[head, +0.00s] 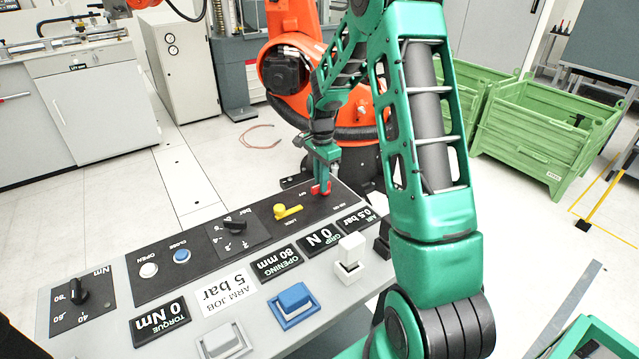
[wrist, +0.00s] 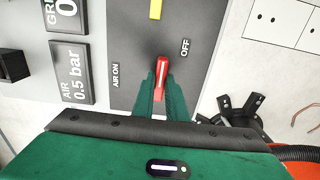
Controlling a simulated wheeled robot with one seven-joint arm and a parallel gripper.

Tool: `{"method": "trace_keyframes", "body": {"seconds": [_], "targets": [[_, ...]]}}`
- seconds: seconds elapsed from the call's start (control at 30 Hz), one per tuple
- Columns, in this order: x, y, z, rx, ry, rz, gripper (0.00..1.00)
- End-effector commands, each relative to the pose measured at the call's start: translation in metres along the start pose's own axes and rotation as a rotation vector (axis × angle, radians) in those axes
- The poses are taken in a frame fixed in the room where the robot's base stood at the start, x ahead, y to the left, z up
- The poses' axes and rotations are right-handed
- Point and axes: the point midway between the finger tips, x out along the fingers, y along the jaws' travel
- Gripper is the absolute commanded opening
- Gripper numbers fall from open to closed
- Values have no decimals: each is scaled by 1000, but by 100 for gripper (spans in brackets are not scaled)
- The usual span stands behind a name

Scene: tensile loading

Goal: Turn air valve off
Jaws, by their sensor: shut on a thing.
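The red air valve handle (wrist: 162,76) sits on the dark control panel, between the printed "AIR ON" label (wrist: 116,76) on its left and the "OFF" label (wrist: 185,47) at its upper right. In the wrist view it runs nearly straight up and down the picture. In the head view the handle (head: 320,190) is at the panel's far right end. My gripper (wrist: 162,98) is shut on the handle, with a green finger on each side. The fingers hide part of it. The air display (wrist: 72,76) reads 0.5 bar.
A yellow lever (head: 287,211) is left of the valve in the head view. A black knob (head: 234,226), push buttons and several displays share the console. An orange robot arm (head: 290,60) stands behind it. Green crates (head: 540,135) are at right.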

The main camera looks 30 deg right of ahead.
Motion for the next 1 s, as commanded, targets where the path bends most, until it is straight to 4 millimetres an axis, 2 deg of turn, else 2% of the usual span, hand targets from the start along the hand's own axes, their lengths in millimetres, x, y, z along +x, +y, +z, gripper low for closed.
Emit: {"method": "trace_keyframes", "body": {"seconds": [0.43,0.47,0.5,0.53,0.83,1.0], "targets": [[-2,-4,4,1,-3,-10,0],[-2,-4,4,1,-3,-9,20],[-2,-4,4,1,-3,-9,29],[-2,-4,4,2,-3,-8,31],[-2,-2,2,5,-1,-4,31],[-18,-3,1,6,0,-6,31]]}}
